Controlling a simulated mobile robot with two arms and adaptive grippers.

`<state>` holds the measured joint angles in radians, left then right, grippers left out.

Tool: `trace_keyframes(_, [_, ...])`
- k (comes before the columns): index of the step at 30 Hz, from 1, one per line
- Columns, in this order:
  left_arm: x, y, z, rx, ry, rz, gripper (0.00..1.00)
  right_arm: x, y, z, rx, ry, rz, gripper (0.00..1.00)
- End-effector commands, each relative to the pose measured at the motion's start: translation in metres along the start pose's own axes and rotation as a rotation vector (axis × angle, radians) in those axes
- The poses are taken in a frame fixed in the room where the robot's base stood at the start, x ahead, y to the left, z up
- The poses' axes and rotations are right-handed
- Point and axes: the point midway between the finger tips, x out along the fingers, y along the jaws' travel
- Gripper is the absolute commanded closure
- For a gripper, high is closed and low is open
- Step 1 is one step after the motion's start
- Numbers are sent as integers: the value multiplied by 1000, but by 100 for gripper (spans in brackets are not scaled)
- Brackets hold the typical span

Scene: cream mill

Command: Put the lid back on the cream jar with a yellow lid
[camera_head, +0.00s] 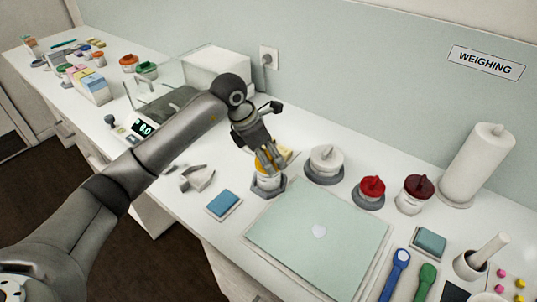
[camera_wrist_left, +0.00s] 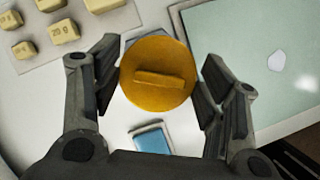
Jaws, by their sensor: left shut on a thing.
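The yellow lid (camera_wrist_left: 158,95) is a round disc with a raised bar handle, between the two fingers of my left gripper (camera_wrist_left: 155,92) in the wrist view. My left gripper (camera_head: 270,160) is shut on it and points down over the cream jar. In the head view the white jar (camera_head: 267,183) stands upright on a dark grey base (camera_head: 256,190), directly under the yellow lid (camera_head: 264,169). The lid is at the jar's mouth; I cannot tell whether it is fully seated. In the wrist view the lid hides the jar. My right gripper is not in view.
A pale green mat (camera_head: 318,238) lies in front. A blue pad (camera_head: 222,203) lies to the left. A scale display (camera_head: 144,128) is further left.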

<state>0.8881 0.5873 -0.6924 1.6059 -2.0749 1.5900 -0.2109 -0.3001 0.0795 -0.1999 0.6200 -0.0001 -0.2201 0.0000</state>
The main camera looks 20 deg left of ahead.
Motion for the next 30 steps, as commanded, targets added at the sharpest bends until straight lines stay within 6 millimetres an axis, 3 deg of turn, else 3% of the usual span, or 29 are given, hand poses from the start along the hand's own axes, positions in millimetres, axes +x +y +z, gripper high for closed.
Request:
trace_keyframes(29, [3,0,-1,0,0,0,44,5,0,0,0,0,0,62])
trace_keyframes(30, [3,0,-1,0,0,0,28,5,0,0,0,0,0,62])
